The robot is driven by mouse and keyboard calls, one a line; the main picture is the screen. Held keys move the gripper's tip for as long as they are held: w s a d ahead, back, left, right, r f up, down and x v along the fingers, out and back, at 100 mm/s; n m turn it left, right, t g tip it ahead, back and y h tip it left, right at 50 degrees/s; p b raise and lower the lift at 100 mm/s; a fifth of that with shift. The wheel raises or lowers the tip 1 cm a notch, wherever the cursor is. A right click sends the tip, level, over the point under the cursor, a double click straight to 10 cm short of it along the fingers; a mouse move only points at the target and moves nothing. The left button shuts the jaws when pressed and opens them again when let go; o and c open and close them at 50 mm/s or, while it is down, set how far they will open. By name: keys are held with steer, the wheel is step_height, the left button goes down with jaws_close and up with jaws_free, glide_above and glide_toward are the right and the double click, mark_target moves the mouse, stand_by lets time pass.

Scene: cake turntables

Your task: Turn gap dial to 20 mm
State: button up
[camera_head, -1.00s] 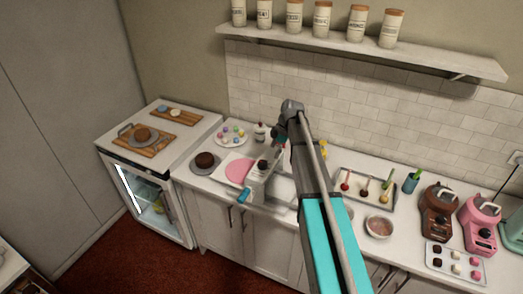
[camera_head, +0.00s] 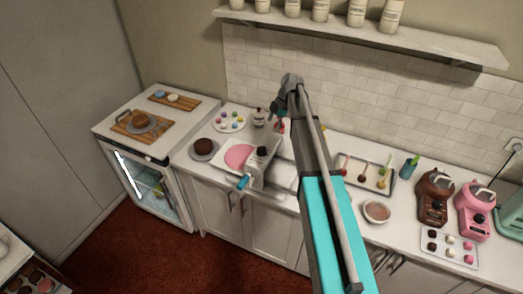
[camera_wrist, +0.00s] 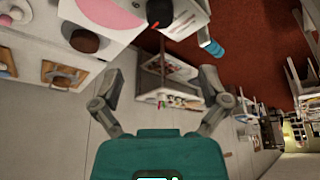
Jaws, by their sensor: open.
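The sheeting machine (camera_head: 258,168) is a pale grey body on the counter, with a pink round sheet (camera_head: 238,156) beside it. Its black gap dial (camera_head: 262,152) faces up near the top of the body. In the wrist view the dial (camera_wrist: 160,12) is cut by the top edge and shows a red mark; its scale is not readable. A blue crank handle (camera_head: 243,183) sticks out at the front. My gripper (camera_wrist: 162,74) is open and empty, its two fingers spread wide, apart from the dial. In the head view my gripper (camera_head: 279,112) is small, behind and above the machine.
A chocolate cake (camera_head: 204,146) on a turntable and a plate of coloured balls (camera_head: 231,120) stand left of the machine. A bottle (camera_head: 259,117) is behind it. A tray with dipped sticks (camera_head: 362,172) and a bowl (camera_head: 377,211) lie right of my arm.

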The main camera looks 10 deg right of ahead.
mark_target(262, 149)
steer(key=shift+b+x, duration=5.95)
steer(key=shift+x, duration=0.65)
steer(key=shift+a, duration=0.1)
steer(key=c, duration=1.1)
steer(key=shift+s, duration=0.1)
steer(key=shift+c, duration=0.2)
